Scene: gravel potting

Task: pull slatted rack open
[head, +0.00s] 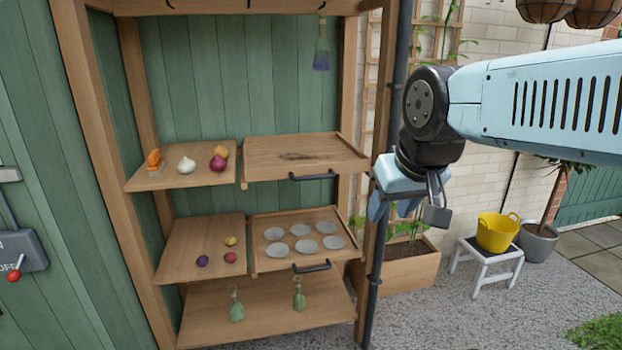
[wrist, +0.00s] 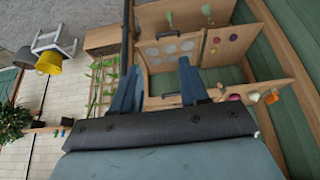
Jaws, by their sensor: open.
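Two pull-out wooden trays with black bar handles sit in the shelf unit; I cannot tell slats on either. The upper tray (head: 270,150) has a dark mark on its top and a handle (head: 312,176) at its front. The lower tray (head: 262,264) carries several grey discs (head: 303,230) and has its own handle (head: 311,267). My gripper (head: 388,207) is open and empty, right of the upper handle in the head view and apart from it. In the wrist view, a dark handle (wrist: 172,94) shows between the fingers of my gripper (wrist: 158,80).
Fixed shelves (head: 195,272) at left hold bulbs and small vegetables. A dark pipe (head: 376,270) and wooden post stand at the unit's right edge, near my gripper. A yellow tub (head: 497,232) on a white stool (head: 487,262) stands right. Gravel in front is clear.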

